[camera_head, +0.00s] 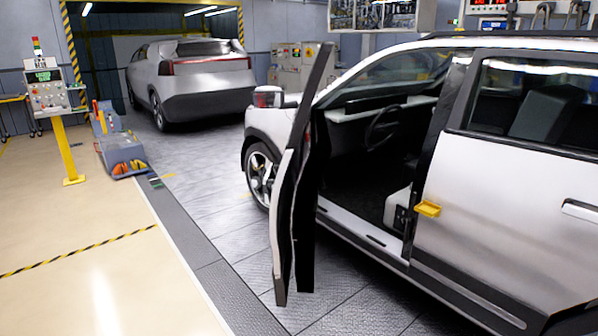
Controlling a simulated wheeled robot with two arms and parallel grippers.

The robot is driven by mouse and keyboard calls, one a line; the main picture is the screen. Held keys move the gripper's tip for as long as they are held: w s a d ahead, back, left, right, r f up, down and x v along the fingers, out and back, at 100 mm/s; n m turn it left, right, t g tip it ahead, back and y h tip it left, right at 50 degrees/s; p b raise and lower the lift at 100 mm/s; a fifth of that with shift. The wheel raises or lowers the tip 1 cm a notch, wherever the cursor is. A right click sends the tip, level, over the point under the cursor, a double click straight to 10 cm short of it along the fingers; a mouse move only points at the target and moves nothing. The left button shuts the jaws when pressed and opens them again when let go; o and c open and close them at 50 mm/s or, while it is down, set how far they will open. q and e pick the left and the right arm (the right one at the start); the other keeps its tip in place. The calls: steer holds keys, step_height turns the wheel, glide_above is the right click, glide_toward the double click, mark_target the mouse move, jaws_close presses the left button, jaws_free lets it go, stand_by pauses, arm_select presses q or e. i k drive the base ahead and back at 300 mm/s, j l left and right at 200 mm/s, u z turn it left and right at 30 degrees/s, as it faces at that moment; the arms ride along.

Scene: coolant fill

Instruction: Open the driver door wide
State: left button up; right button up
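The driver door (289,205) of the near white car (500,190) stands swung far out from the body, seen almost edge-on. The door opening behind it shows the steering wheel (383,127), the dashboard and the dark cabin floor. A yellow piece (428,208) sits at the front edge of the rear door, beside the opening. Neither of my grippers can be made out in the head view. A dark shape at the bottom right corner is cut off, and I cannot tell what it is.
A second grey car (190,80) stands at the back left. A control panel on a yellow post (66,150) and a grey-blue tool cart (120,150) stand at the left. The pale floor (90,250) in the left foreground is clear, crossed by a yellow-black stripe.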

mark_target(293, 207)
steer(key=j+z, duration=0.3)
steer(key=j, duration=1.1)
steer(key=j+z, duration=0.3)
steer(key=j, duration=1.1)
steer(key=i+j, duration=0.1)
steer(key=j, duration=0.15)
steer(key=i+l+u, duration=0.1)
steer(key=i+l, duration=0.45)
steer(key=i+l+u, duration=0.15)
steer(key=i+l, duration=0.15)
steer(key=i+l+u, duration=0.1)
steer(key=i+l, duration=0.15)
steer(key=l, duration=0.25)
steer(key=i+l+u, duration=0.1)
steer(key=i+l, duration=0.4)
steer(key=l, duration=0.25)
steer(key=i+l+u, duration=0.15)
steer(key=l, duration=0.25)
steer(key=i+l+u, duration=0.1)
steer(key=i+l, duration=0.2)
steer(key=l, duration=0.15)
